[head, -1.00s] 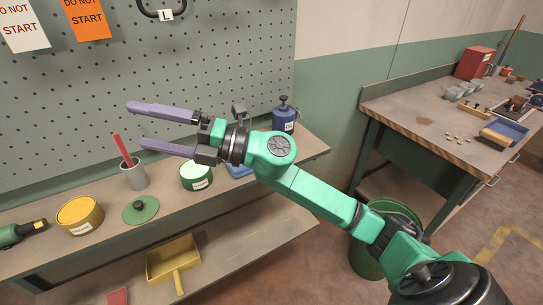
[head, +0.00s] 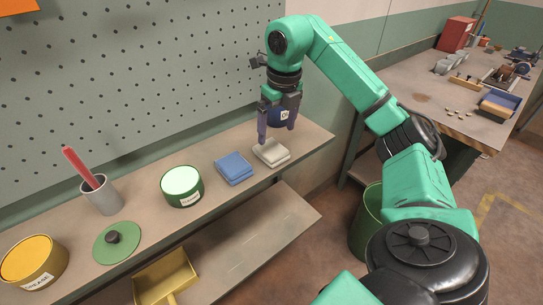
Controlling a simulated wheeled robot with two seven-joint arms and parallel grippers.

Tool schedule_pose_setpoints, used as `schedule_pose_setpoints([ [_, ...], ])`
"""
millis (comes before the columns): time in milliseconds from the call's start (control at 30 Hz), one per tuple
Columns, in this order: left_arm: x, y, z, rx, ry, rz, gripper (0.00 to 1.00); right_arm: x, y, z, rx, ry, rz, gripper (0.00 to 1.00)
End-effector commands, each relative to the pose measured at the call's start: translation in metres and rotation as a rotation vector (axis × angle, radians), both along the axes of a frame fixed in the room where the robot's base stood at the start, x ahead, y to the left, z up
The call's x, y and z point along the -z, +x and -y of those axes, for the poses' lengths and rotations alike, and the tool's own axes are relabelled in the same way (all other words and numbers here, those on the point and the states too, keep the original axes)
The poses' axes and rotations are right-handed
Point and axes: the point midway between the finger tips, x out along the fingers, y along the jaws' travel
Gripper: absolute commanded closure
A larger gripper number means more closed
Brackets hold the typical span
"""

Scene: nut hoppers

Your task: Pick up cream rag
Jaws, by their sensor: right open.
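The cream rag (head: 271,152) lies folded on the shelf, at its right part. My right gripper (head: 277,137) points down just above and behind the rag, with its two fingers apart and nothing held between them. One fingertip is near the rag's left back corner, the other near its right back edge; I cannot tell whether they touch it. My left gripper is not in view.
A folded blue rag (head: 234,168) lies just left of the cream one. A green tin (head: 182,186), a green lid (head: 117,241) and a grey cup (head: 102,195) stand further left. The pegboard (head: 150,80) rises behind.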

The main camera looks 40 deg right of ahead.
Motion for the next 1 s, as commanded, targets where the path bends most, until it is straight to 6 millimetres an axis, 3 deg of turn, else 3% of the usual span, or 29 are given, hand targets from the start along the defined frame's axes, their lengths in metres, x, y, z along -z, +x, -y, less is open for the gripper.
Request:
schedule_pose_setpoints([
  [133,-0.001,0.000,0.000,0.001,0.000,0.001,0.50,0.018,0.002,-0.001,-0.001,-0.001,-0.004,0.00],
  [333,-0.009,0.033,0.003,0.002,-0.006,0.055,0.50,0.054,0.006,-0.003,-0.001,0.000,-0.004,0.00],
  [433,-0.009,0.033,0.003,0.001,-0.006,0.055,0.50,0.064,0.008,-0.003,-0.001,0.000,-0.002,0.00],
  [600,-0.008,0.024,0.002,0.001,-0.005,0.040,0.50,0.065,0.009,-0.003,-0.001,0.000,0.000,0.00],
  [633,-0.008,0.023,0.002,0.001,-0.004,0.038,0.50,0.065,0.009,-0.003,-0.001,0.000,0.000,0.04],
  [800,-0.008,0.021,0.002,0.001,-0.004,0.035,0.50,0.065,0.009,-0.003,-0.002,0.001,0.000,0.69],
  [1000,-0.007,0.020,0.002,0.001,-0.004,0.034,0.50,0.065,0.009,-0.004,-0.002,0.001,0.001,0.71],
])
